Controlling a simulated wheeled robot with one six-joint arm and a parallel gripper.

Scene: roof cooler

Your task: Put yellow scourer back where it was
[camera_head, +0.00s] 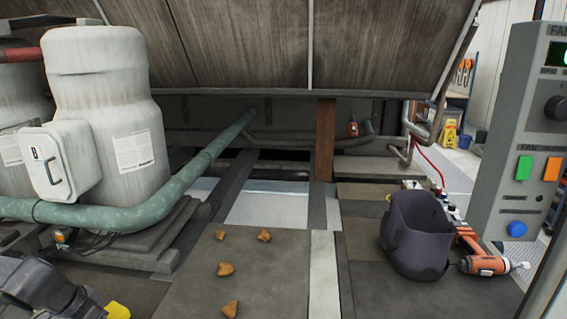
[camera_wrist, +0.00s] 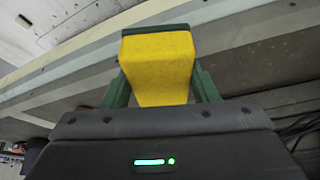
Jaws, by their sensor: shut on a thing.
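The yellow scourer (camera_wrist: 157,68) is a yellow block held between the two dark green fingers of my gripper (camera_wrist: 160,85) in the wrist view. The fingers are shut on its sides. In the head view, my gripper is at the bottom left corner, and a small part of the yellow scourer (camera_head: 118,310) shows at the frame's lower edge. Most of the scourer is cut off or hidden there. Grey beams and boards lie behind it in the wrist view.
Several brown lumps (camera_head: 226,269) lie on the dark floor panel in the middle. A dark open bag (camera_head: 418,240) and an orange drill (camera_head: 484,265) sit at right. White tanks (camera_head: 105,130) and a green pipe (camera_head: 130,217) stand at left. A control box (camera_head: 525,130) is at far right.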

